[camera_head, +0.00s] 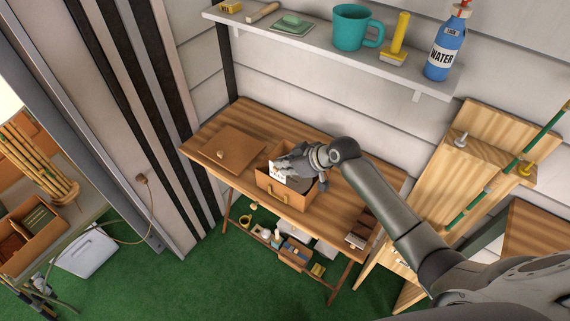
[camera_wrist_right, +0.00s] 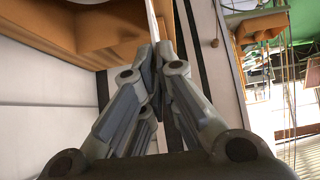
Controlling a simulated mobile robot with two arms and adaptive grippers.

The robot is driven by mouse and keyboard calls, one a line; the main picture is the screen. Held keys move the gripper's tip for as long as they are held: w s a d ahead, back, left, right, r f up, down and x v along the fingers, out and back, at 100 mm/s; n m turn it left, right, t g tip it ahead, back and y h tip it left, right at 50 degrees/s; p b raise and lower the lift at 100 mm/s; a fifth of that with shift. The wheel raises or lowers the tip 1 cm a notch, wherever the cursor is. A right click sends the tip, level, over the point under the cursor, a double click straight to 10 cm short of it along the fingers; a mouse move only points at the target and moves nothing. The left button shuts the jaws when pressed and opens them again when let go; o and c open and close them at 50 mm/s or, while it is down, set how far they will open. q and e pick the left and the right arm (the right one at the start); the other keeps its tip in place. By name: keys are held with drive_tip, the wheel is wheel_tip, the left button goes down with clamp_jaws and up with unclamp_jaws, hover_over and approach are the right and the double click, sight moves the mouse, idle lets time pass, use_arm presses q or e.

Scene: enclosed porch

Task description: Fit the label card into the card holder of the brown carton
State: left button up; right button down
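The brown carton (camera_head: 263,180) stands open on the wooden table, with a small brass-coloured fitting (camera_head: 279,194) on its front. I cannot tell whether that is the card holder or a pull. My right gripper (camera_head: 284,170) is over the carton, shut on the white label card (camera_head: 277,171), which is upright near the front wall. In the right wrist view the fingertips (camera_wrist_right: 158,62) pinch the card (camera_wrist_right: 152,20), seen nearly edge-on. The card's lower edge and any contact with the carton are unclear. My left gripper is not in view.
A flat brown lid-like panel (camera_head: 232,150) lies left of the carton on the table (camera_head: 330,212). A wall shelf (camera_head: 310,43) above holds a teal mug (camera_head: 350,27) and a blue water bottle (camera_head: 444,50). Several small items sit on a lower shelf. Wooden planks lean at right.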

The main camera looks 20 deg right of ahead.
sight(285, 182)
drive_tip(key=shift+f+b, duration=1.6)
drive_tip(key=shift+f, duration=0.9)
drive_tip(key=shift+p, duration=0.4)
drive_tip(key=shift+f+b, duration=1.1)
drive_tip(key=shift+f, duration=0.25)
idle(0.8)
drive_tip(key=c, duration=1.6)
unclamp_jaws()
drive_tip(key=shift+o, duration=0.2)
drive_tip(key=o, duration=0.6)
drive_tip(key=shift+o, duration=0.2)
drive_tip(key=shift+r, duration=0.15)
drive_tip(key=shift+s+d+r+p, duration=0.2)
drive_tip(key=shift+s+r+p, duration=0.1)
drive_tip(key=shift+r+p, duration=0.4)
drive_tip(key=shift+w+r+p+v, duration=0.1)
drive_tip(key=shift+r+p+v, duration=0.05)
drive_tip(key=shift+p+v, duration=1.05)
drive_tip(key=shift+w+r+p+v, duration=0.1)
drive_tip(key=shift+p+v, duration=1.05)
drive_tip(key=shift+p, duration=0.05)
